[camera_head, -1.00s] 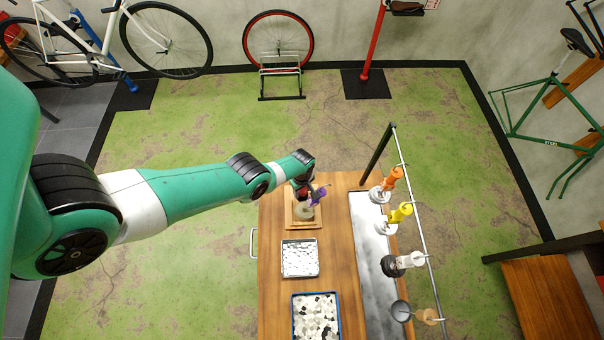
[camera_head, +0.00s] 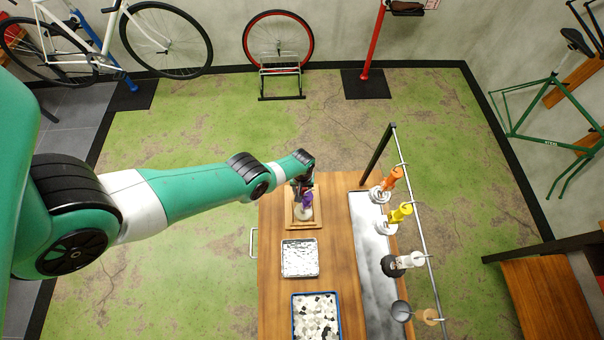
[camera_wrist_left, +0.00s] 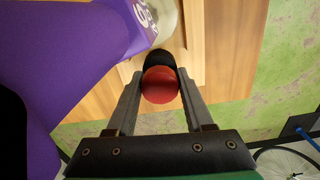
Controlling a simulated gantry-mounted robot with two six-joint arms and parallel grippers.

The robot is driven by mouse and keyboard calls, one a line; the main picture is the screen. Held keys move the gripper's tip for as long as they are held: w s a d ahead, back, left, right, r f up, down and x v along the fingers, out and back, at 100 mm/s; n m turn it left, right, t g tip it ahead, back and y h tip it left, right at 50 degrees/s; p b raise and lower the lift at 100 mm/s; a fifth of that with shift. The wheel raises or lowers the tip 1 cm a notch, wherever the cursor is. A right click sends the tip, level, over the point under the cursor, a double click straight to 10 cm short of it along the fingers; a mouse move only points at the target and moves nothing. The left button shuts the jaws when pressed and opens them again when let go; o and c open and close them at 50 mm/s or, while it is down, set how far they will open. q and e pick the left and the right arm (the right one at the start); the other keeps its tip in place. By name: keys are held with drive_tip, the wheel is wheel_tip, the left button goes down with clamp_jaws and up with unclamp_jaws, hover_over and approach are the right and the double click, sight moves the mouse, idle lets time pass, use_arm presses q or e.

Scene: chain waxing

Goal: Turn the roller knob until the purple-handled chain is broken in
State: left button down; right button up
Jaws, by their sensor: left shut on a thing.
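The red roller knob (camera_wrist_left: 160,85) sits between the two fingers of my left gripper (camera_wrist_left: 158,92) in the left wrist view. The gripper is shut on it. The purple handle (camera_wrist_left: 60,60) fills the left of that view, close beside the gripper. In the head view the purple handle (camera_head: 307,200) shows just below my left gripper (camera_head: 302,184), over the wooden roller stand (camera_head: 290,222). A pale round part (camera_head: 303,212) lies under the handle. The chain itself cannot be made out. My right gripper is out of view.
A foil-lined tray (camera_head: 300,258) and a blue-rimmed tray (camera_head: 294,318) with black and white pieces stand on the wooden bench (camera_head: 270,280). Orange (camera_head: 391,178), yellow (camera_head: 400,213), white (camera_head: 411,260) and tan (camera_head: 430,317) handles line the rail at right.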

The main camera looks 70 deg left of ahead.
use_arm(q)
drive_tip(key=m, duration=0.7)
drive_tip(key=n, duration=0.4)
drive_tip(key=shift+n, duration=0.4)
drive_tip(key=n, duration=0.3)
drive_tip(key=shift+n, duration=0.4)
drive_tip(key=n, duration=0.3)
drive_tip(key=shift+n, duration=0.4)
drive_tip(key=n, duration=0.4)
drive_tip(key=shift+c, duration=1.2)
unclamp_jaws()
